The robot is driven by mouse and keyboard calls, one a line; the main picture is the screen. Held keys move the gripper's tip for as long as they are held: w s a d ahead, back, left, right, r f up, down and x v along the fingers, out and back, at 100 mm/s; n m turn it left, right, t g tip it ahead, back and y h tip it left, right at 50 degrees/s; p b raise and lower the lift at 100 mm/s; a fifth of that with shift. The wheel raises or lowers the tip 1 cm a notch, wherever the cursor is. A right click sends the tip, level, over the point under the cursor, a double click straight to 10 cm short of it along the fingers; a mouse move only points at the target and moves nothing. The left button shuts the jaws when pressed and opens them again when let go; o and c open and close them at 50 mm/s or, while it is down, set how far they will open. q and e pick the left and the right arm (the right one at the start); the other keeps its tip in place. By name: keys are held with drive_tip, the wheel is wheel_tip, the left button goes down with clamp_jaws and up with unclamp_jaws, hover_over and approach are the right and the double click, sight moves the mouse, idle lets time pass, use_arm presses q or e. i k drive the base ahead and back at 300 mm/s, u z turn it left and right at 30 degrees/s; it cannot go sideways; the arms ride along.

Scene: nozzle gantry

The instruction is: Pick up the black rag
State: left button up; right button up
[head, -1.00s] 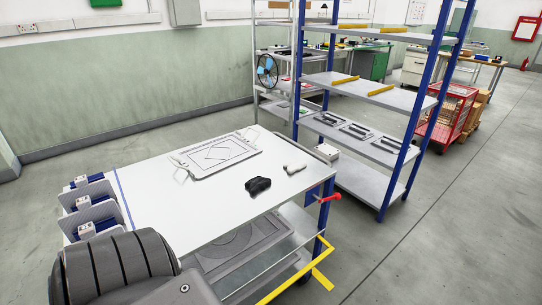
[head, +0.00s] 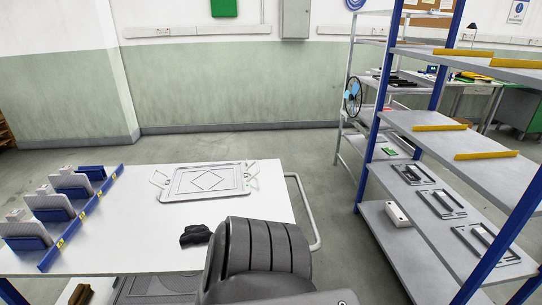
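The black rag (head: 195,235) lies crumpled on the white top of the cart table (head: 140,215), near its right side. A dark, ribbed part of my own arm stands in front of the table just right of the rag and hides that corner of the table. Neither gripper's fingers show in the head view, so I cannot see how either one stands to the rag.
A grey tray with a diamond pattern (head: 206,181) lies behind the rag. A blue rack with grey holders (head: 80,215) lines the table's left side. A blue-and-grey shelf unit (head: 425,183) stands at the right. Floor is clear between table and wall.

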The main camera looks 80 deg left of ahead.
sight(195, 234)
drive_tip(key=i, duration=1.2)
drive_tip(key=u, duration=2.45)
drive_tip(key=i, duration=0.7)
drive_tip(key=u, duration=1.1)
drive_tip(key=i, duration=0.25)
drive_tip(key=u, duration=0.4)
